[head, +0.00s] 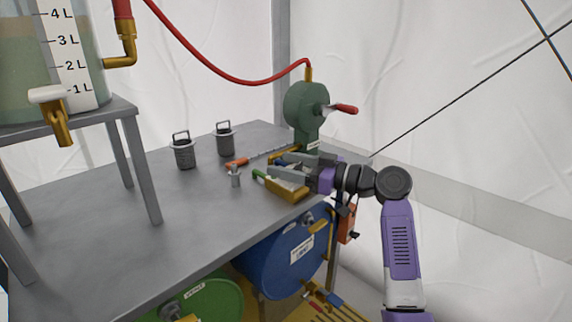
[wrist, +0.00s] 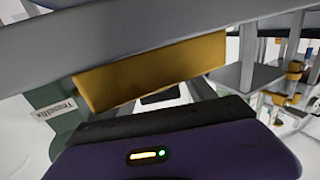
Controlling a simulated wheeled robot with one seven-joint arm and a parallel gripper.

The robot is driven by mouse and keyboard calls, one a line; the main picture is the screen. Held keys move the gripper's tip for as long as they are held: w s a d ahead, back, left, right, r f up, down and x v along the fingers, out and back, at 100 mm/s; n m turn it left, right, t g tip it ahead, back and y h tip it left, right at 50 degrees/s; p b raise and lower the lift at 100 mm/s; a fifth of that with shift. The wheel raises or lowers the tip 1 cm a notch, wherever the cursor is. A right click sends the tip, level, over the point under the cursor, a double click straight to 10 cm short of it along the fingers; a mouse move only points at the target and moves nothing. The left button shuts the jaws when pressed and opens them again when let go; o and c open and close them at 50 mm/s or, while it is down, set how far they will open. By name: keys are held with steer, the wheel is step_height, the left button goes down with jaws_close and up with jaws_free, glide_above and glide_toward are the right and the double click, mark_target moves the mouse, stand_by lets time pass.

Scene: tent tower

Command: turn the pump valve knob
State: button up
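The green pump (head: 306,106) stands at the table's far right corner, with a red-handled crank on its side. A brass bar (head: 283,156), possibly the valve knob, shows low by the pump's base, partly hidden by my gripper. In the wrist view a brass bar (wrist: 150,70) lies close in front of my gripper, beside the green pump base with its white label (wrist: 56,108). My gripper (head: 276,168) reaches in from the right, low over the table. Its grey fingers look apart, with a gap between them. I cannot tell whether they touch the brass bar.
A brass block with a green handle (head: 288,190) lies just in front of my gripper. A small grey fitting (head: 235,176), an orange-ended tool (head: 237,163) and two dark canisters (head: 184,152) stand or lie to the left. A blue drum (head: 285,255) is below.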

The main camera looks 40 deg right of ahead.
mark_target(300, 167)
steer(key=shift+r, duration=0.1)
steer(key=shift+p+v, duration=0.85)
steer(key=shift+v, duration=3)
